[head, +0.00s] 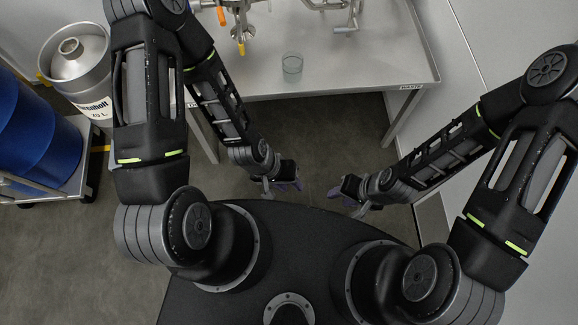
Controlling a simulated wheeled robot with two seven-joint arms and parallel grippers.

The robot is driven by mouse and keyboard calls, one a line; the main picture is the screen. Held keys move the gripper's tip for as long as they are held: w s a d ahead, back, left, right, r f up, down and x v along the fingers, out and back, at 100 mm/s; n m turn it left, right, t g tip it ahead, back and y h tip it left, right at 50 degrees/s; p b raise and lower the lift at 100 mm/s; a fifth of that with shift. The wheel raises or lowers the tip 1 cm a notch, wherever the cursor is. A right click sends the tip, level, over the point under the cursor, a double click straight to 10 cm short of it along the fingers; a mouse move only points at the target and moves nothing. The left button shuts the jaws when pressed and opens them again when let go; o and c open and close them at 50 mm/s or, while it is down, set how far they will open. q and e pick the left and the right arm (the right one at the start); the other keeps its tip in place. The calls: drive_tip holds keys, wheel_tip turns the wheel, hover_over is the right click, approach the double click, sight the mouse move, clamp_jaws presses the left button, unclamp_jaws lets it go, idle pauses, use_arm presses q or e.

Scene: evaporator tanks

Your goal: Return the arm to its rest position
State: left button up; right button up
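My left gripper (284,183) hangs at the end of my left arm, in front of my base and below the front edge of the steel table. My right gripper (346,198) hangs just to the right of it, with a small gap between the two. Both are small and seen from above, and their fingers are partly hidden by the wrists. I see nothing held in either, but cannot tell how far the fingers are apart. Both arms are bent at the elbows, clear of the table.
The steel table (340,82) stands ahead, with a clear glass beaker (292,66) near its front edge and metal fittings with orange handles (241,47) behind. A pale wall is close at right.

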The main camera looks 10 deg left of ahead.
wheel_tip(320, 180, up, 5)
drive_tip(key=p, duration=0.4)
drive_tip(key=shift+f+p, duration=0.1)
drive_tip(key=shift+p, duration=0.3)
